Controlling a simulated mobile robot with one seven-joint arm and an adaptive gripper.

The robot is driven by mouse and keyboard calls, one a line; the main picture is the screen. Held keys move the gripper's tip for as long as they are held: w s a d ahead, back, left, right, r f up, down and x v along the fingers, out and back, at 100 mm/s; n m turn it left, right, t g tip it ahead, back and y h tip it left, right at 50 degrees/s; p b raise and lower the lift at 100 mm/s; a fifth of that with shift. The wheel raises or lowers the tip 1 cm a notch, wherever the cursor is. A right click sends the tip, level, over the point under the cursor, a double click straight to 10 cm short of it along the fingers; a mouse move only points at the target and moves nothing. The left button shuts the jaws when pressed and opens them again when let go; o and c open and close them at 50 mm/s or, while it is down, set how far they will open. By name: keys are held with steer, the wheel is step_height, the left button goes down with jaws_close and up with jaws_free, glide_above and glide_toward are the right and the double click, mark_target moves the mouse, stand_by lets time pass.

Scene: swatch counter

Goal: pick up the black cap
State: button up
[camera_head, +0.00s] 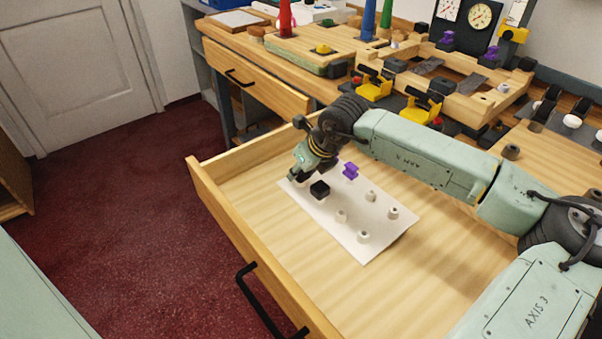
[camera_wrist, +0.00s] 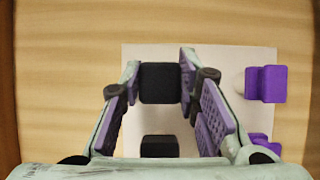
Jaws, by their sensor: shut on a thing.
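The black cap (camera_wrist: 160,83) is a dark, rounded block. In the wrist view it sits between the tips of my gripper (camera_wrist: 160,75), whose fingers have purple pads. My gripper is shut on it. The fingers' contact is not clear from there. A second dark shape shows lower between the fingers in the wrist view; I cannot tell what it is.
Several pale pegs (camera_head: 364,237) stand on the white sheet (camera_head: 385,245). The drawer's wooden walls (camera_head: 235,232) surround them. A crowded counter lies behind.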

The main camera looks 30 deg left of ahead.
steer(key=shift+r, duration=0.15)
steer(key=shift+r, duration=0.2)
steer(key=r, duration=0.1)
steer(key=b, duration=0.1)
steer(key=r, duration=0.1)
steer(key=shift+s+d+r+b, duration=0.2)
steer(key=shift+s+r+b, duration=0.05)
steer(key=shift+r+b, duration=0.1)
steer(key=s+d+r+b, duration=0.1)
steer(key=s+d+b, duration=0.2)
steer(key=s+d, duration=0.6)
steer(key=s, duration=0.3)
steer(key=shift+s+r+b, duration=0.3)
steer(key=shift+b, duration=0.1)
steer(key=shift+a+r, duration=0.1)
steer(key=shift+r, duration=0.15)
